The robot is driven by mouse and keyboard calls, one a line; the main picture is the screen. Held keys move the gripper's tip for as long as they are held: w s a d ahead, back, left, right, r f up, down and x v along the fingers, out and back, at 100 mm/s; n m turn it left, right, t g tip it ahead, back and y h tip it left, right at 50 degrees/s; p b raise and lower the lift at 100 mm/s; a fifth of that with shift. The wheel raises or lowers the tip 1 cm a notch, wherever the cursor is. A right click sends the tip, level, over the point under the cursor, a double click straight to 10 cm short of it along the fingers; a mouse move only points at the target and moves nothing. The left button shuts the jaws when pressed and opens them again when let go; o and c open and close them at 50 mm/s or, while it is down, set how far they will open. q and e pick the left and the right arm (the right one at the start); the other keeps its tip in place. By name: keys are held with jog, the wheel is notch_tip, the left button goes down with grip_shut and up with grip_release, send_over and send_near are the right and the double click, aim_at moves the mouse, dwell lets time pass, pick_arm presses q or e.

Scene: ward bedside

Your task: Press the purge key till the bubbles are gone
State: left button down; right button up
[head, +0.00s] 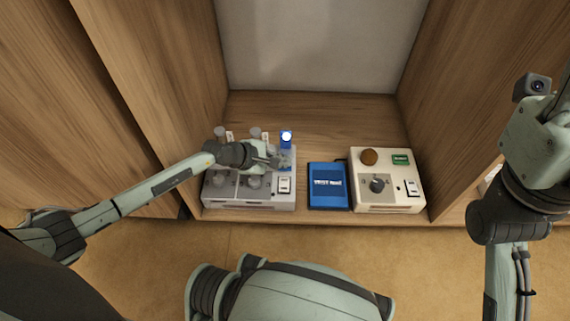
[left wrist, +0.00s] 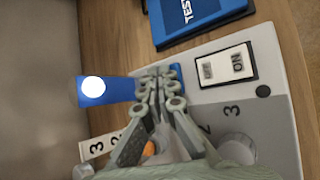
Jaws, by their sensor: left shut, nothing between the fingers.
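My left gripper (head: 278,160) is shut and empty over the back right of a grey device (head: 225,192). In the left wrist view its closed fingers (left wrist: 158,76) point at the base of a blue upright part (left wrist: 118,90) with a glowing white round light (left wrist: 92,87). The light also shows in the head view (head: 286,136). I cannot tell whether the fingertips touch the device. No purge key can be picked out; the gripper covers part of the device top. No bubbles can be made out. My right arm is at the right; its fingers are out of view.
The grey device has a white ON rocker switch (head: 284,185) and several round knobs. A blue booklet (head: 328,186) lies to its right. A cream box (head: 388,204) with a dark knob, brown dome and green label stands further right. Wooden walls close both sides.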

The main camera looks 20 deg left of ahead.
pick_arm(q)
jog(key=shift+r+p, duration=0.45)
jog(key=shift+r, duration=0.2)
jog(key=shift+r, duration=0.1)
notch_tip(320, 180, up, 5)
jog(key=p, duration=0.5)
dwell(0.5)
